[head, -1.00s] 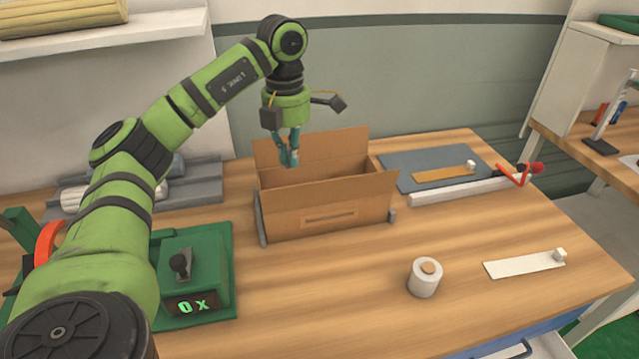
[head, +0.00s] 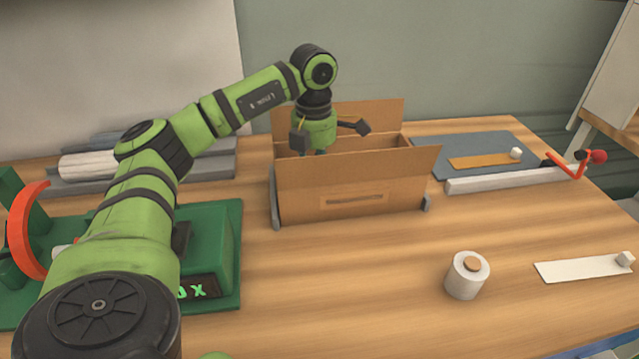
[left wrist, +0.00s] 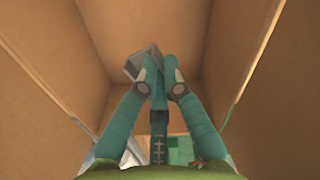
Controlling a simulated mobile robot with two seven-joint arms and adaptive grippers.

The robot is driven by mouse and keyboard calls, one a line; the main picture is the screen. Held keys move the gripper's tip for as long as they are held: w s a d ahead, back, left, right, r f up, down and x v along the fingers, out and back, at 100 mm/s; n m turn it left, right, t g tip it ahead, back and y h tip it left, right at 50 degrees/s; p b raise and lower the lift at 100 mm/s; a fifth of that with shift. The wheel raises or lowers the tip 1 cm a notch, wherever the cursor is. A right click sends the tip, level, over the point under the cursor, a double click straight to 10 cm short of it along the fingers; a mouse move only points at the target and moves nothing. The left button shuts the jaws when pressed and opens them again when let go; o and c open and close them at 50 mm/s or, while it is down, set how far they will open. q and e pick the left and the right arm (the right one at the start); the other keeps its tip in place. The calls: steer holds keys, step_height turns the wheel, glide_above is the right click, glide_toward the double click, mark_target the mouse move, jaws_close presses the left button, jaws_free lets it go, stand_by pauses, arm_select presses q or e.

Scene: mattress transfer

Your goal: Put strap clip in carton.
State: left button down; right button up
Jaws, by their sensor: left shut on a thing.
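The open cardboard carton (head: 350,190) stands on the workbench with its flaps up. My left gripper (left wrist: 162,78) reaches down into it from above; in the head view its fingers are hidden behind the carton's front wall. In the left wrist view the teal fingers are shut on a small grey piece, apparently the strap clip (left wrist: 139,62), held between the carton's walls. Whether the clip touches the carton floor I cannot tell. My right gripper is not in view.
A green device with a lit display (head: 198,290) stands left of the carton. A grey mat (head: 480,150) and a pale bar (head: 510,180) lie right of the carton. Bare bench lies before the carton.

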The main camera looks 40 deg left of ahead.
arm_select(q)
steer(key=shift+f, duration=2.2)
steer(key=shift+f, duration=0.15)
steer(key=c, duration=1.4)
jaws_free()
step_height(320, 180, up, 12)
steer(key=shift+r+p, duration=0.2)
steer(key=shift+p, duration=0.2)
steer(key=shift+w, duration=0.1)
